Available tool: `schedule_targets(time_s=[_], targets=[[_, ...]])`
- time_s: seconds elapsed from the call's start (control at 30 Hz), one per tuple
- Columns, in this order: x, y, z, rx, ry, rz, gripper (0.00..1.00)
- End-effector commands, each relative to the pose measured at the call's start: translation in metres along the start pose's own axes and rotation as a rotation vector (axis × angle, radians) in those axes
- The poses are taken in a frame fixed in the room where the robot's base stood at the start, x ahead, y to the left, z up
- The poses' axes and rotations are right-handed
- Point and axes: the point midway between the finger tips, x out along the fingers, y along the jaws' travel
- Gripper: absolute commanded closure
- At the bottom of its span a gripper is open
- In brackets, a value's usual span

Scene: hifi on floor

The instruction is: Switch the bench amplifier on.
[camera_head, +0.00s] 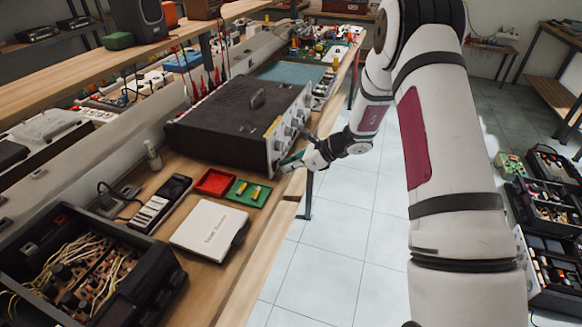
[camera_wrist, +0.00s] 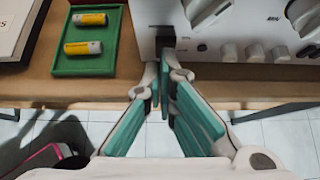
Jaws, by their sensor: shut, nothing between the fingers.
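The bench amplifier is a black box (camera_head: 235,118) with a pale front panel of knobs, standing on the wooden bench. Its panel (camera_wrist: 225,52) fills the top right of the wrist view, with knobs along it. A small dark switch-like part (camera_wrist: 165,36) sits at the panel's lower left. My gripper (camera_head: 287,161) is at the panel's near lower corner. In the wrist view my gripper (camera_wrist: 160,78) is shut and empty, its teal-padded fingers pointing at the dark part. I cannot tell whether the fingertips touch it. The switch's setting is not clear.
A green tray (camera_wrist: 85,66) with two yellow cylinders lies left of my fingers. A red tray (camera_head: 215,182), a white box (camera_head: 210,229) and an open black case with wiring (camera_head: 80,270) are nearer on the bench. The floor (camera_head: 350,235) beside the bench is clear.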

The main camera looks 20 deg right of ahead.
Motion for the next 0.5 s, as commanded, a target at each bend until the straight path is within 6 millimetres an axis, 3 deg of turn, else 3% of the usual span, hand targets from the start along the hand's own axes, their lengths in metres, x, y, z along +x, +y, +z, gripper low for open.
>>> schedule_targets(time_s=[0.27, 0.5], targets=[[0.006, 0.0, 0.013, -0.004, 0.028, 0.002, 1.0], [0.005, 0.001, 0.01, 0.0, 0.024, 0.003, 1.0]])
